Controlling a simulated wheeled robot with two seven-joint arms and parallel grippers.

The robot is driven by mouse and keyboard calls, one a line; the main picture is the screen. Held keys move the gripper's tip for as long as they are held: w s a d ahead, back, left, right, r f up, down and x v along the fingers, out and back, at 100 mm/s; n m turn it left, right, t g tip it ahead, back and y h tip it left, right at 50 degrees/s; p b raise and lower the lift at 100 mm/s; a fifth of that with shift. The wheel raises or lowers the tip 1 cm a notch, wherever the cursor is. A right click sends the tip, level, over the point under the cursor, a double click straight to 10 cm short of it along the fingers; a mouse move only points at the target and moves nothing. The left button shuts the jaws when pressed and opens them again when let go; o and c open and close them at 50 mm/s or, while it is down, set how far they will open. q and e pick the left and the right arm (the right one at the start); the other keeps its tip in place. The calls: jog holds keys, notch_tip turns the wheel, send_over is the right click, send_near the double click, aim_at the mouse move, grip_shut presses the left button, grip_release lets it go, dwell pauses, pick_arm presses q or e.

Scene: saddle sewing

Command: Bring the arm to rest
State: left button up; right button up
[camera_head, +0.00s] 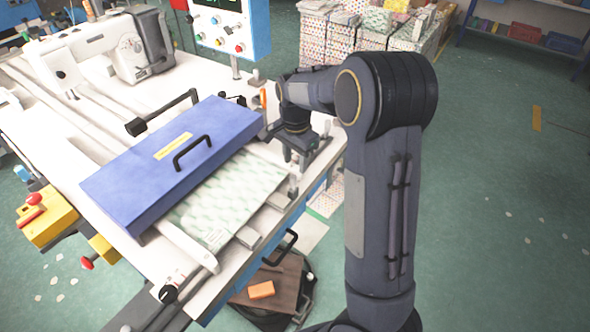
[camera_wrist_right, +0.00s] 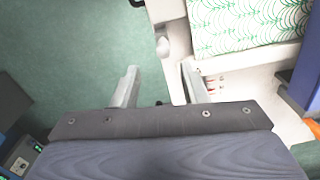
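My right arm (camera_head: 382,200) comes in from the lower right of the head view and bends over the right edge of the white sewing table (camera_head: 170,262). My right gripper (camera_head: 293,172) points down at that edge, beside the patterned fabric. In the right wrist view, the two fingers of my right gripper (camera_wrist_right: 160,70) stand apart with nothing held between them. The green-and-white fabric (camera_head: 225,200) lies partly under a blue cover with a black handle (camera_head: 180,150); the fabric also shows in the right wrist view (camera_wrist_right: 245,22). My left arm and gripper are not in view.
A white sewing machine (camera_head: 105,45) stands at the back left. A control panel (camera_head: 228,28) rises behind my right gripper. A yellow switch box (camera_head: 45,217) is at the left. Stacked patterned piles (camera_head: 345,30) stand behind. Green floor (camera_head: 500,200) is open at the right.

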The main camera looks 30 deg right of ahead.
jog(key=shift+r, duration=0.3)
jog(key=shift+s+r, duration=0.1)
jog(key=s+a+r+n+t+y, duration=0.2)
jog(key=s+a+n, duration=0.4)
jog(key=s, duration=0.6)
jog(key=s+a+r+n+t+y, duration=0.1)
jog(key=s+a+r+n+t, duration=0.2)
jog(key=s+a+n, duration=0.4)
jog(key=s+r, duration=0.1)
jog(key=s, duration=0.4)
jog(key=shift+s+a+n+t+y, duration=0.25)
jog(key=shift+n+t+y, duration=0.05)
jog(key=shift+n+y, duration=0.1)
jog(key=shift+r, duration=0.1)
dwell(0.4)
